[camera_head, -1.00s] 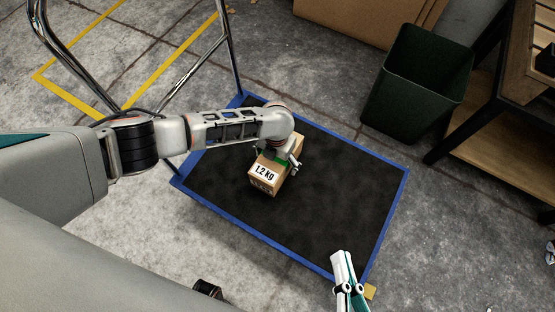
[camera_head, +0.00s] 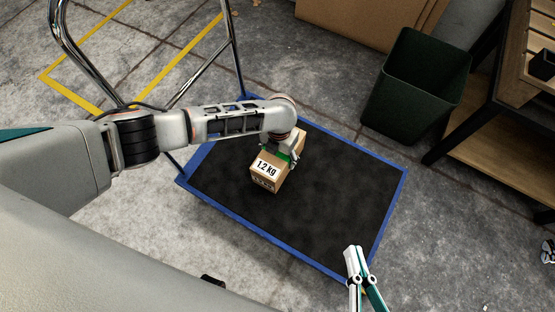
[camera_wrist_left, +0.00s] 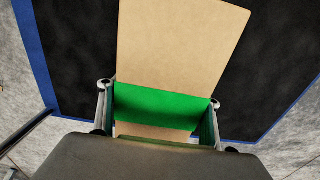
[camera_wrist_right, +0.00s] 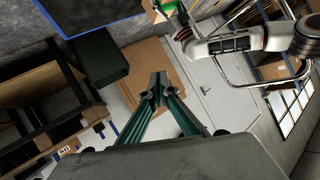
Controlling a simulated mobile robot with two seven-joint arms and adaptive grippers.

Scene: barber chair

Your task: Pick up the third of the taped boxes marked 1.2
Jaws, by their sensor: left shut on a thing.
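A brown cardboard box (camera_head: 266,173) marked "1.2 kg" is on or just above the black deck of a blue-edged platform cart (camera_head: 330,205); I cannot tell whether it touches the deck. A green tape band crosses the box. My left gripper (camera_head: 284,154) is shut on the box from above, partly hiding it. In the left wrist view the fingers (camera_wrist_left: 158,110) clasp both sides of the box (camera_wrist_left: 180,50) at the green band. My right gripper (camera_head: 357,252) is empty near the cart's front right edge; in the right wrist view its fingertips (camera_wrist_right: 157,88) meet.
A dark green bin (camera_head: 415,90) stands behind the cart at the right. A wooden shelf unit with a dark frame (camera_head: 510,150) is at the far right. Large cardboard (camera_head: 370,22) lies at the back. The cart's metal handle (camera_head: 190,80) rises at the left. Much of the deck is clear.

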